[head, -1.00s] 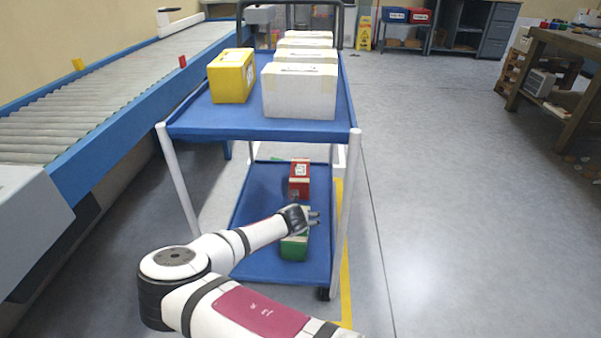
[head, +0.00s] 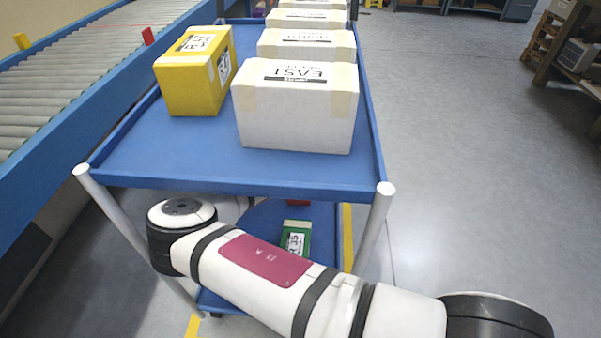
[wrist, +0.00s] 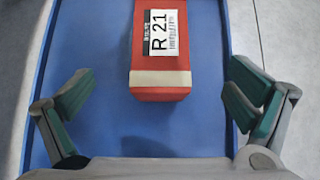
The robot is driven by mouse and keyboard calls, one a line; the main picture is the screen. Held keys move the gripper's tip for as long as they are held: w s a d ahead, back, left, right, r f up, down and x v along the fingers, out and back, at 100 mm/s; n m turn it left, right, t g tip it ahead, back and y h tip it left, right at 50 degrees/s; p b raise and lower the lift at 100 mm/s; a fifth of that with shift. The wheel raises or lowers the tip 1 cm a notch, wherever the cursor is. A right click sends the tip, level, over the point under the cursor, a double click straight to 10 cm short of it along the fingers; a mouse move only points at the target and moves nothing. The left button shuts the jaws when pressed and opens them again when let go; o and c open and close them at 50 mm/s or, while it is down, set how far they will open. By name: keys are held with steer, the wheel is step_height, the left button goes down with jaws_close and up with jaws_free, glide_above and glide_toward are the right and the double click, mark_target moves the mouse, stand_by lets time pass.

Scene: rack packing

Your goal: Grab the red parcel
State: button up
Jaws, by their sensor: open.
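The red parcel (wrist: 160,72) lies on the blue lower shelf of the cart in the wrist view, with a white label reading R 21 and a pale tape band. My gripper (wrist: 158,98) is open, its two fingers wide apart on either side of the parcel's near end. The fingertips are apart from the parcel. In the head view only a small bit of the red parcel (head: 298,202) shows under the upper shelf's edge. My gripper is hidden there behind the cart and my arm.
A green parcel (head: 296,238) lies on the lower shelf (head: 325,215). The upper shelf (head: 165,150) above holds a yellow parcel (head: 193,72) and several white boxes (head: 297,115). A roller conveyor (head: 55,85) runs along the left. The floor at right is clear.

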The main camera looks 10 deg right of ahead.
steer(key=b+x, duration=0.3)
steer(key=x, duration=0.4)
steer(key=shift+w+d+f, duration=0.1)
steer(key=shift+w+f, duration=0.05)
steer(key=shift+b+x, duration=1.8)
steer(key=shift+x, duration=1.15)
steer(key=shift+w, duration=0.2)
steer(key=shift+d+r, duration=0.1)
steer(key=shift+r, duration=0.15)
steer(key=c, duration=1.7)
